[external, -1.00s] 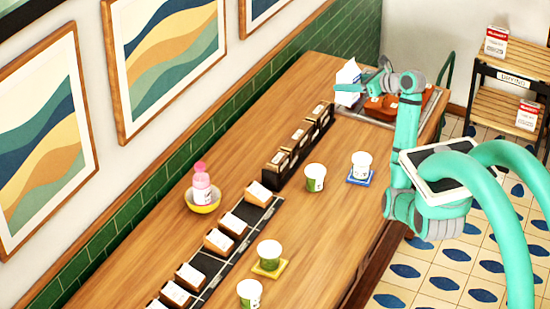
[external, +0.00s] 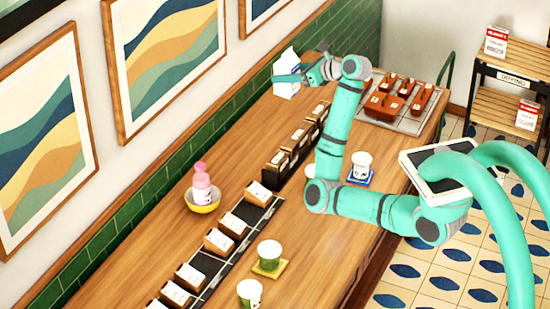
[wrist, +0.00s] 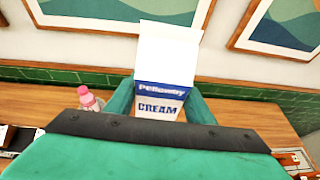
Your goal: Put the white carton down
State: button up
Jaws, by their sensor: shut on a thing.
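The white carton (external: 287,75) is upright near the green tiled wall, at the far part of the counter. In the wrist view the carton (wrist: 160,85) shows a blue band and the word CREAM. My gripper (external: 300,77) is shut on the carton, with one finger on each side of it. The carton's bottom is hidden in the wrist view by my gripper's body. I cannot tell whether its base touches the wooden counter (external: 215,160).
A metal tray with brown blocks (external: 412,122) is at the counter's far right end. A black rack (external: 300,140) of upright packets stands nearer. A pink bottle (external: 201,188) sits in a yellow bowl (external: 203,203). A white cup (external: 361,165) stands on a blue coaster.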

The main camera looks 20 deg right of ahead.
jog(key=s+a+f+n+g+y, duration=0.1)
jog(key=s+a+f, duration=0.1)
jog(key=s+a, duration=0.35)
jog(key=s+a+f, duration=0.2)
jog(key=s+a, duration=0.1)
jog(key=a, duration=0.6)
jog(key=s+a+f+n+g+y, duration=0.15)
jog(key=s+a, duration=0.25)
jog(key=a, duration=0.4)
jog(key=s+a+f+n+g+y, duration=0.1)
jog(key=s+a+f, duration=0.65)
jog(key=s, duration=0.35)
jog(key=s+a+f+n+g, duration=0.1)
jog(key=s+a+f+n, duration=0.1)
jog(key=s+a+f, duration=0.65)
jog(key=shift+w+a+f, duration=0.85)
jog(key=shift+a+f, duration=0.85)
jog(key=shift+f, duration=0.55)
jog(key=shift+w+a+f, duration=0.85)
jog(key=shift+a+f, duration=0.85)
jog(key=shift+f, duration=0.5)
jog(key=shift+w+a+f, duration=0.85)
jog(key=shift+a+f, duration=0.85)
jog(key=shift+f, duration=0.55)
jog(key=shift+f, duration=0.1)
jog(key=o, duration=1.5)
jog(key=shift+f+g, duration=0.1)
jog(key=shift+g, duration=0.25)
